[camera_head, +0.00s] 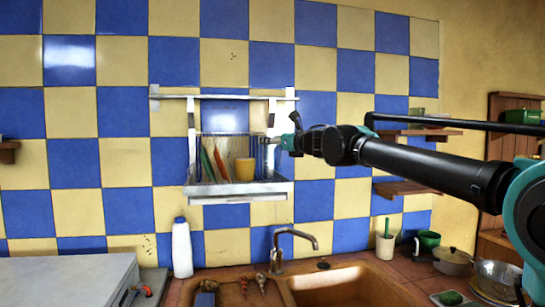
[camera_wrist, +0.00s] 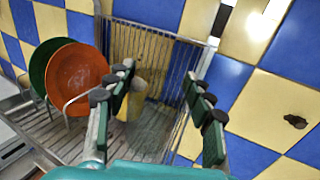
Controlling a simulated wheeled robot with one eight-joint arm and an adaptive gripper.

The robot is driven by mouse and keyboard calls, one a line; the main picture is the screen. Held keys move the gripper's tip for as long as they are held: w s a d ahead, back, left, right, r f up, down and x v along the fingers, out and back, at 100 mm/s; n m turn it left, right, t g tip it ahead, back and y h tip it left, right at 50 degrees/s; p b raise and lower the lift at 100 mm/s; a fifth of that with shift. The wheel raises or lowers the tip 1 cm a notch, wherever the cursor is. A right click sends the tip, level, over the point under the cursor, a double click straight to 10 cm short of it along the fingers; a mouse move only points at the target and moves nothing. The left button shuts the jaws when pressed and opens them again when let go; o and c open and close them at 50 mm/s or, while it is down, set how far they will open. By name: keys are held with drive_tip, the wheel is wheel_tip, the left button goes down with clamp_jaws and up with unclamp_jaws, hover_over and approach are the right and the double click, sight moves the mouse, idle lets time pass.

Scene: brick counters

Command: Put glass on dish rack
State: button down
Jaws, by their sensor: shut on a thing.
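The dish rack (camera_head: 240,192) is a metal wall rack fixed to the checkered tiles above the sink. It fills much of the wrist view as wire bars and slats (camera_wrist: 60,135). My gripper (camera_head: 280,138) is at the rack's right end. In the wrist view my gripper (camera_wrist: 160,88) has its fingers apart around a clear glass (camera_wrist: 152,128), which is hard to make out against the slats. The glass appears to be over the rack; whether it touches the slats, I cannot tell.
In the rack stand an orange plate (camera_wrist: 77,78), a green plate (camera_wrist: 40,65) and a yellow cup (camera_head: 245,169). Below are a faucet (camera_head: 283,245), a sink (camera_head: 345,290) and a white bottle (camera_head: 182,250). Wooden shelves (camera_head: 400,188) are at the right.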

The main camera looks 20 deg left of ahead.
sight(277, 155)
drive_tip(key=shift+f, duration=2.5)
drive_tip(key=shift+f, duration=0.1)
drive_tip(key=c, duration=0.6)
unclamp_jaws()
drive_tip(key=v, duration=1.2)
